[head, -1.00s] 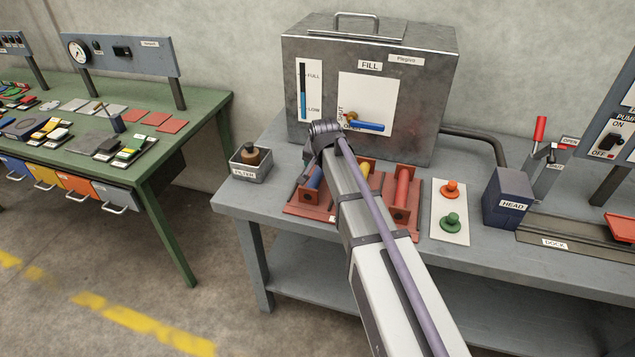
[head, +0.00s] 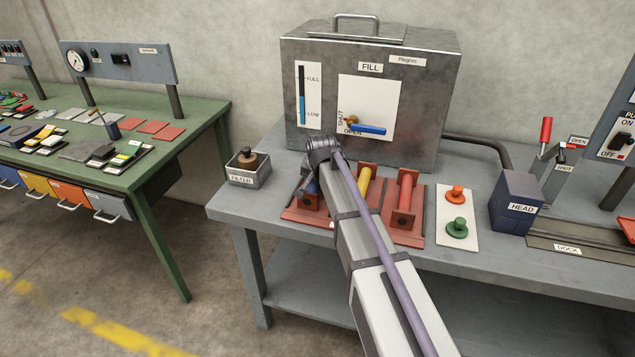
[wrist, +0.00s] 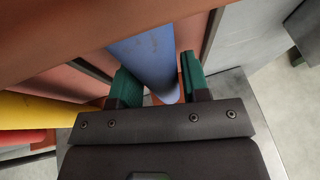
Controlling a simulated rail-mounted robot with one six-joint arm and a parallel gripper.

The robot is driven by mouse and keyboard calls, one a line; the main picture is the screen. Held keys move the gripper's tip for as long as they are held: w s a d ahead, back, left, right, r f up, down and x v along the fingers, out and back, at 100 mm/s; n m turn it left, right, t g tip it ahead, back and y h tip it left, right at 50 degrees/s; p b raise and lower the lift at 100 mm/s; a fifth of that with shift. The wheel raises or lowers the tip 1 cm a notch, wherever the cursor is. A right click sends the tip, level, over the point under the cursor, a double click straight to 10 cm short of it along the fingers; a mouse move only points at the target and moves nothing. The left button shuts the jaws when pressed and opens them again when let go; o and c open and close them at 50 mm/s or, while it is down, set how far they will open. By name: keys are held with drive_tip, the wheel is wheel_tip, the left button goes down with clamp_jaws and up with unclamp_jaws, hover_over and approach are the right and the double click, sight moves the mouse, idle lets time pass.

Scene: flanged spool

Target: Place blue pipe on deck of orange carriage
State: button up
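The blue pipe (head: 312,187) sits in the leftmost cradle of the red-brown rack, partly hidden by my arm in the head view. In the wrist view, the blue pipe (wrist: 146,52) runs between the two green fingers of my gripper (wrist: 156,68). The fingers are apart, one on each side of the pipe; a narrow gap shows at the right finger, and contact at the left cannot be told. In the head view my gripper (head: 307,185) points down at the rack. The orange carriage (head: 627,228) is only partly in view at the right edge, by the dock track.
A yellow pipe (head: 363,185) and a red pipe (head: 404,190) lie in the cradles to the right. The filter box (head: 249,174) stands left of the rack. The fill tank (head: 370,90) stands behind. The knob plate (head: 457,222) and head block (head: 516,199) stand between rack and carriage.

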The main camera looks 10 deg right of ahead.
clamp_jaws()
drive_tip(key=shift+r, duration=0.1)
idle(0.3)
wheel_tip(320, 180, up, 10)
drive_tip(key=p, duration=1)
